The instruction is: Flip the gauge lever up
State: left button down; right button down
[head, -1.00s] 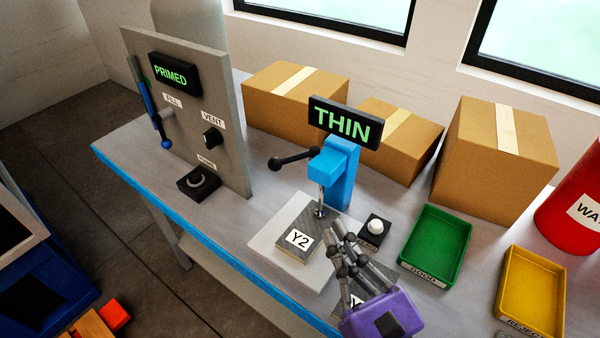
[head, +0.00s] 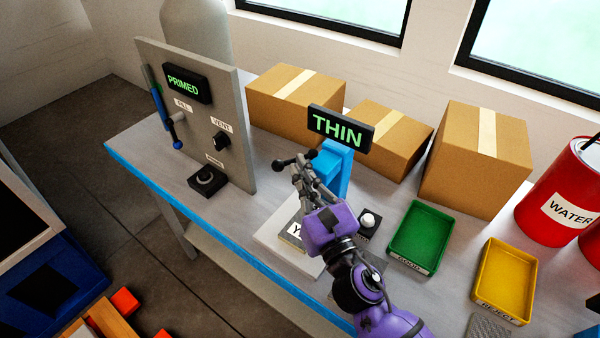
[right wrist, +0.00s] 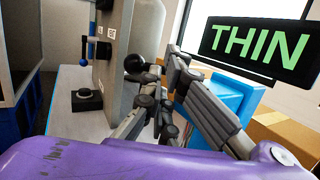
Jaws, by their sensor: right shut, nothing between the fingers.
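The blue gauge (head: 333,166) stands on the bench with a black display (head: 341,128) reading THIN in green. Its black lever sticks out to the left and ends in a ball (head: 278,165). The ball also shows in the right wrist view (right wrist: 134,62), just beyond the fingers. My right gripper (head: 301,172) is shut and empty, its fingers close beside the lever, around the ball's height. I cannot tell whether they touch it. The gripper hides the gauge's tip and much of the panel labelled Y2 (head: 293,234). My left gripper is not in view.
A grey control panel (head: 203,130) with a PRIMED display stands left of the gauge. A black button box (head: 367,222) is right of the gauge, beside the green tray (head: 422,236) and yellow tray (head: 506,280). Cardboard boxes (head: 476,165) line the back.

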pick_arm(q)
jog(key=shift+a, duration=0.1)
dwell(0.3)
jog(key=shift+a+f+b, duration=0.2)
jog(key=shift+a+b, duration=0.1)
pick_arm(e)
jog(key=shift+a+m+h, duration=0.15)
jog(key=shift+m+h, duration=0.15)
jog(key=shift+h, duration=0.2)
